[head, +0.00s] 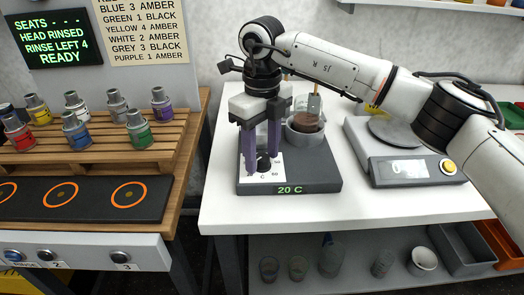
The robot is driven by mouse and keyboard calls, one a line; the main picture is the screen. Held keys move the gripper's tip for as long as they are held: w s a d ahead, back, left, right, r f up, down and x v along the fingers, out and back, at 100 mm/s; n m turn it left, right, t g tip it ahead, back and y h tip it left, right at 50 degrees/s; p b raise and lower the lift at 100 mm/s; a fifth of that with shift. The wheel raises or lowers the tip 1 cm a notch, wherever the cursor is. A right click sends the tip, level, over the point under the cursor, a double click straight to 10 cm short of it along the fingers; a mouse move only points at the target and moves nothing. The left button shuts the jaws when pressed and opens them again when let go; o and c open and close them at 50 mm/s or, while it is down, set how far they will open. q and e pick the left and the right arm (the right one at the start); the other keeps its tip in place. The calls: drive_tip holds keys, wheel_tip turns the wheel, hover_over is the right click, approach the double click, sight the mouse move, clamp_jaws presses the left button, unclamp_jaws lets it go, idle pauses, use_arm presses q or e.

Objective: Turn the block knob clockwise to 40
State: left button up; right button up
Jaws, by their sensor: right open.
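The block knob (264,162) is a small dark knob on a white dial plate (270,178) at the front left of a dark grey heater block (315,176). The green display (290,190) reads 20 C. My right gripper (261,160) points down over the dial with its purple fingers apart, one on each side of the knob. I cannot tell whether the fingers touch it. The fingers hide part of the dial's marks. My left gripper is not in view.
A vessel with brown contents (306,122) sits on the block, behind my right gripper. A grey device with a yellow button (405,165) stands to the right. The front table edge (340,212) is clear.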

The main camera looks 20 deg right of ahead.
drive_tip(key=c, duration=1.1)
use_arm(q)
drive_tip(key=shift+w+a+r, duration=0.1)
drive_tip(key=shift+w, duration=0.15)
use_arm(e)
drive_tip(key=shift+o, duration=0.2)
